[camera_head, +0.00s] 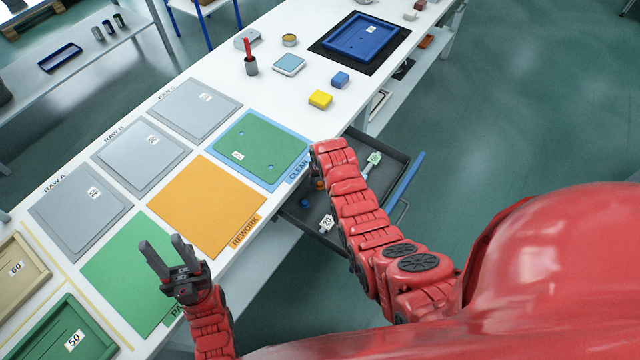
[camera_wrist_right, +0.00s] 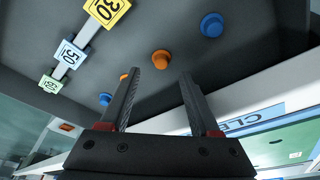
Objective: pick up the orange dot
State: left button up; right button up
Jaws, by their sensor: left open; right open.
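Two orange dots lie in the dark drawer in the right wrist view: one (camera_wrist_right: 161,59) just beyond the gap between my right fingertips, the other (camera_wrist_right: 124,77) partly behind the left finger. An orange dot (camera_head: 319,184) also shows in the head view beside my right arm. My right gripper (camera_wrist_right: 160,75) is open and empty, reaching toward the drawer floor; in the head view my own arm hides it. My left gripper (camera_head: 166,254) is open and empty above the green mat (camera_head: 118,270).
Blue dots (camera_wrist_right: 212,25) (camera_wrist_right: 105,99) and tagged pieces, among them a yellow 30 tag (camera_wrist_right: 107,10), share the drawer (camera_head: 290,212). The table edge with the CLEAN label (camera_wrist_right: 255,118) is close on the right in the wrist view. An orange REWORK mat (camera_head: 207,205) lies on the table.

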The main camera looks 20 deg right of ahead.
aim_at(320, 184)
jog(key=shift+w+f+p, duration=0.1)
jog(key=shift+f+p, duration=0.3)
jog(key=shift+f, duration=0.1)
jog(key=shift+w+f, duration=0.25)
jog(key=shift+f, duration=0.5)
jog(key=shift+b+x, duration=0.5)
jog(key=shift+x, duration=0.7)
jog(key=shift+a, duration=0.1)
grip_shut()
